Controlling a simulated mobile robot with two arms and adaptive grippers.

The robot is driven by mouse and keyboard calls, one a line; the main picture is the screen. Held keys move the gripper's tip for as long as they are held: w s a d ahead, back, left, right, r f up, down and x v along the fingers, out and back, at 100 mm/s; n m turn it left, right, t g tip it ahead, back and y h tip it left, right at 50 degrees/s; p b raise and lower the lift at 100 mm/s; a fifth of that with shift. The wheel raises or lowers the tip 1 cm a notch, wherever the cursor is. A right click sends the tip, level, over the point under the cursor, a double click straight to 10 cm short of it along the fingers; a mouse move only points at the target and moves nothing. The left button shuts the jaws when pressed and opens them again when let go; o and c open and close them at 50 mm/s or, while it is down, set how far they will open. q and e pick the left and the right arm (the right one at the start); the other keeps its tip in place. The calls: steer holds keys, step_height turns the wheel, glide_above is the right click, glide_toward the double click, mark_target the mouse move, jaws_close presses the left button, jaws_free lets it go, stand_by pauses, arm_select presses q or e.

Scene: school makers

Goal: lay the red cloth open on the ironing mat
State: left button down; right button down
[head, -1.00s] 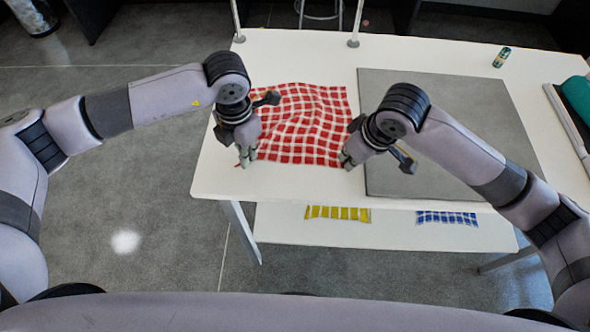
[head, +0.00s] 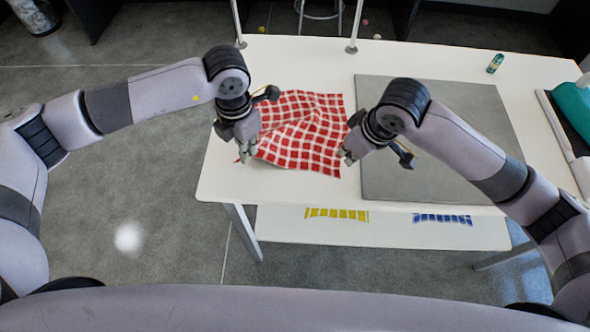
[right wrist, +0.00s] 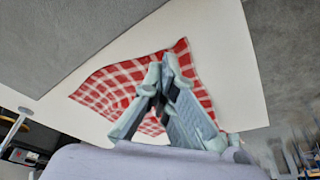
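The red and white checked cloth (head: 306,135) lies rumpled and skewed on the white table, left of the grey mat (head: 440,130). My left gripper (head: 247,154) is at its near left corner and looks shut on it; folds run from there across the cloth. My right gripper (head: 345,157) is at the cloth's right edge. In the right wrist view its fingertips (right wrist: 160,76) are together above the cloth (right wrist: 110,88). The near right corner of the cloth lies free beyond them. I see no cloth pinched between them. The mat is bare.
A small green can (head: 495,63) stands at the far right of the table. A teal-topped item (head: 572,108) lies at the right edge. Yellow (head: 337,213) and blue (head: 442,218) checked cloths lie on the lower shelf. Two white posts rise from the far edge.

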mark_target(330, 169)
steer(key=c, duration=2.4)
jaws_free()
steer(key=shift+r, duration=0.1)
steer(key=c, duration=1.2)
jaws_free()
steer(key=shift+c, duration=0.4)
steer(key=shift+a+r, duration=0.1)
steer(key=shift+a, duration=0.05)
steer(key=shift+c, duration=0.7)
steer(key=a+r+g, duration=0.1)
steer(key=r, duration=0.1)
steer(key=a+r+g+h, duration=0.1)
steer(key=a+r, duration=0.1)
steer(key=shift+w+a+m+h, duration=0.1)
steer(key=shift+w+m+h, duration=0.05)
steer(key=shift+m+h, duration=0.2)
steer(key=shift+c, duration=0.3)
steer(key=shift+m+g+h, duration=0.25)
steer(key=shift+g, duration=0.05)
steer(key=shift+f, duration=4.25)
